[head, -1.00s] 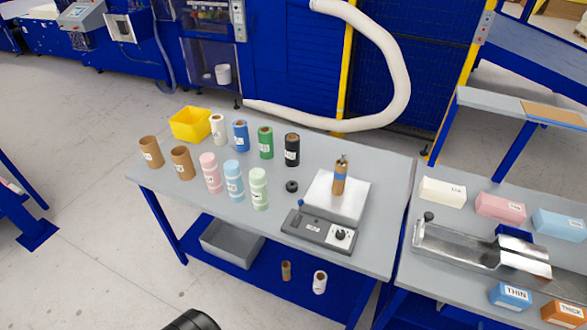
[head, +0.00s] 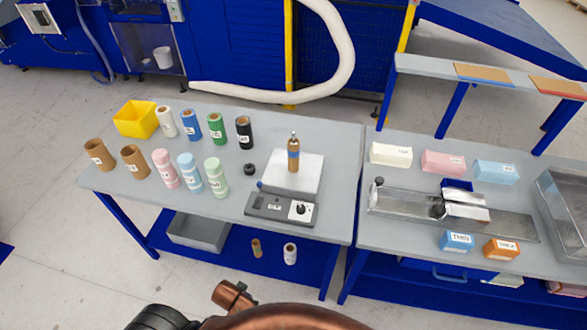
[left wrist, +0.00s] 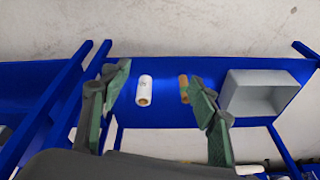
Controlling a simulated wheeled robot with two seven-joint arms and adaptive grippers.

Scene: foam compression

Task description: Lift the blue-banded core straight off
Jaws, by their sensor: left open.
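The blue-banded core (head: 293,155) is a brown tube with a blue band. It stands upright on the light plate (head: 309,172) of the grey device on the table, with a small metal tip showing at its top. My left gripper (left wrist: 160,98) shows in the left wrist view with its two green-padded fingers spread apart and nothing between them. It points toward the blue lower shelf, where a white roll (left wrist: 144,90) and a small brown core (left wrist: 184,88) lie beyond the fingers. My right gripper is not in view.
Several coloured rolls and two plain brown cores (head: 134,160) stand on the table's left half, near a yellow bin (head: 136,119). A black ring (head: 249,169) lies left of the plate. A second table (head: 400,237) at right holds foam blocks and a metal trough.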

